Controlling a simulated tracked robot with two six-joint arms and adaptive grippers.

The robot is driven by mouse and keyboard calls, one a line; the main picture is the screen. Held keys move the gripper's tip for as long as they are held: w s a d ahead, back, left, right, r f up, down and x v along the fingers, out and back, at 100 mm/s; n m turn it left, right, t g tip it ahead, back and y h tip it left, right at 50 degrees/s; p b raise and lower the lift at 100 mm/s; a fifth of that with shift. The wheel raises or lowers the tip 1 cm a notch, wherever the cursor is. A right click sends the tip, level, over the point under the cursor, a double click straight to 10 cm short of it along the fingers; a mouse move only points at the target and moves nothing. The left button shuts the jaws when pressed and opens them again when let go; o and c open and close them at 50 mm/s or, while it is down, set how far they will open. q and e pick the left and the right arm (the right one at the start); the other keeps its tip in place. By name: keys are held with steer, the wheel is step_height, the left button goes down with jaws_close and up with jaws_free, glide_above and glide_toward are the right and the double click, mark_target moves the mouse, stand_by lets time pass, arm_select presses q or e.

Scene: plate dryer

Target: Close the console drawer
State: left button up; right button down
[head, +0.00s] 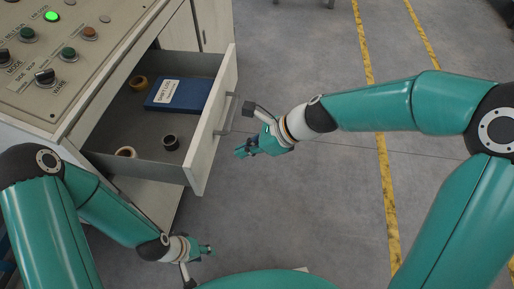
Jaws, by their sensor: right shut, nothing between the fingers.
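The console drawer (213,122) is pulled out of the console at the upper left, and its inside shows. Its white front panel faces right and carries a grey bar handle (226,114). My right gripper (241,152) is shut and empty, just right of the drawer front and a little below the handle. I cannot tell whether it touches the panel. My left gripper (209,250) is low in the picture, below the drawer and apart from it. Its fingers are too small to tell whether they are open.
The console top (60,45) has several knobs and a lit green button. In the drawer lie a blue book (177,95), tan tape rolls (138,83) and a dark round item (170,142). Grey floor (310,200) with yellow lines is free to the right.

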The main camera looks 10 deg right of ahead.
mark_target(207, 159)
steer(key=a+f, duration=0.1)
steer(key=a, duration=0.1)
steer(key=w+a+f, duration=0.1)
steer(key=a, duration=0.1)
steer(key=w+a+f+b, duration=0.1)
steer(key=a, duration=0.1)
steer(key=shift+f, duration=0.3)
steer(key=shift+w+a, duration=0.2)
steer(key=shift+a, duration=0.4)
